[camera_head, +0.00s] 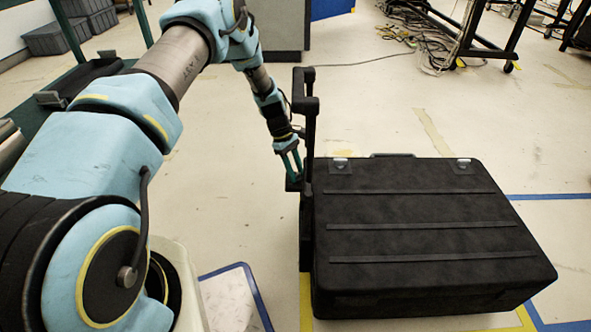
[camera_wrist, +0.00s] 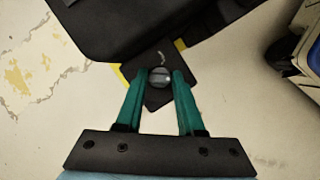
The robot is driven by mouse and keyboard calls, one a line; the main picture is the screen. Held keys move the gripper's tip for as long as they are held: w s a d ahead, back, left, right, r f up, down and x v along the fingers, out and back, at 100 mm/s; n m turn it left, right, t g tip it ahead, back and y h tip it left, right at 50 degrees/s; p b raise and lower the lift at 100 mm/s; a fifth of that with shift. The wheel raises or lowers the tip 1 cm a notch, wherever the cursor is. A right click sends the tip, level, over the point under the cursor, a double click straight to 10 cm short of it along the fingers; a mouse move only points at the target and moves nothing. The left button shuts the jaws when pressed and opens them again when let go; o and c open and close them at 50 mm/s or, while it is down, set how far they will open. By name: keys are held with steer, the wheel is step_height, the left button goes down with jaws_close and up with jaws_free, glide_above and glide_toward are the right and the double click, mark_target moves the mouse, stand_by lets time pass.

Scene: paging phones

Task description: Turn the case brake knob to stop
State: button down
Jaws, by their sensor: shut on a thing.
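The black case (camera_head: 420,240) lies flat on the floor, with its pull handle (camera_head: 308,110) standing up at its left end. In the head view my gripper (camera_head: 293,180) reaches down beside that end, close to the handle's lower part. In the wrist view the brake knob (camera_wrist: 160,77) is a round grey knob with a bar across it, on a dark plate (camera_wrist: 165,98) that juts from the case. My gripper (camera_wrist: 159,78) has its two green fingers on either side of the knob, shut on it. A small pale curved mark (camera_wrist: 162,56) shows on the plate above the knob.
Yellow and blue tape lines (camera_head: 560,196) mark the floor around the case. A blue-edged white panel (camera_head: 235,295) lies at the lower middle. Cables (camera_head: 430,35) and table legs are at the back right.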

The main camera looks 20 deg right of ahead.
steer(key=shift+m, duration=0.5)
steer(key=shift+y, duration=0.3)
steer(key=c, duration=0.5)
jaws_free()
steer(key=p+v, duration=0.3)
steer(key=v, duration=0.7)
steer(key=shift+w+r, duration=0.25)
steer(key=shift+r, duration=0.1)
